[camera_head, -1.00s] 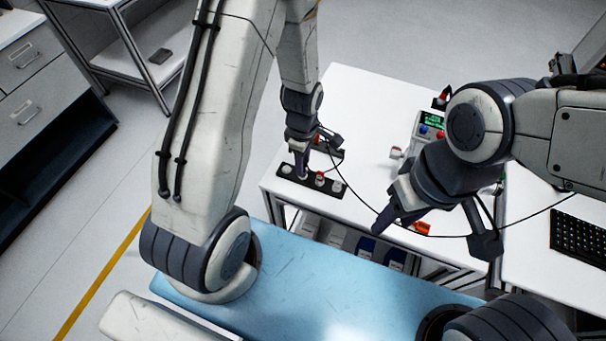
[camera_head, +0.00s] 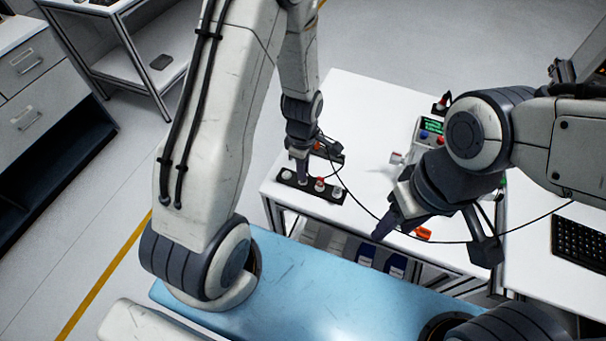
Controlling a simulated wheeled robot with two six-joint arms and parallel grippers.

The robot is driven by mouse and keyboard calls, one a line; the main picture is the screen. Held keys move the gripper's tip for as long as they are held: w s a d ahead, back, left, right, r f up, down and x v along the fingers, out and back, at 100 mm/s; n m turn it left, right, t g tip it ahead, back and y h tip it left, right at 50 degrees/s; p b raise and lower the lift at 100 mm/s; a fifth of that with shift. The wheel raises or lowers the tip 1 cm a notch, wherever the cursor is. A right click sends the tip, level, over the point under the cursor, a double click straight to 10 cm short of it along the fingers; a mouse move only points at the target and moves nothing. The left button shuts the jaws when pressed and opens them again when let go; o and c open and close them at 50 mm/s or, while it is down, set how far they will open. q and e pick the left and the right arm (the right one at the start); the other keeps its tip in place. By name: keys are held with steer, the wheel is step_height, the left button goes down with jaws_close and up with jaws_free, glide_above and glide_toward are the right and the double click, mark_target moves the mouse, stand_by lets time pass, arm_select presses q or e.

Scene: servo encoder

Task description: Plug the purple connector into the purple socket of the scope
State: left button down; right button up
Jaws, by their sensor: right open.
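The scope (camera_head: 431,126) is a pale box with a green-lit display at the back right of the white table, partly hidden by my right arm. I cannot make out a purple connector or a purple socket. My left gripper (camera_head: 302,180) points down at a black strip (camera_head: 291,180) holding several round white and red pieces. Its fingers overlap the strip, and whether they grip anything is unclear. My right gripper (camera_head: 382,231) is open near the table's front edge, its tips pointing down and left.
An orange piece (camera_head: 423,233) lies on the white table (camera_head: 365,110) beside my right gripper. A black cable (camera_head: 355,204) arcs across the front. A keyboard (camera_head: 580,240) lies at the right. The table's back middle is clear.

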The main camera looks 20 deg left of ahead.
arm_select(q)
steer(key=shift+r, duration=0.1)
stand_by(0.3)
steer(key=shift+r+p, duration=2.4)
steer(key=shift+r, duration=0.3)
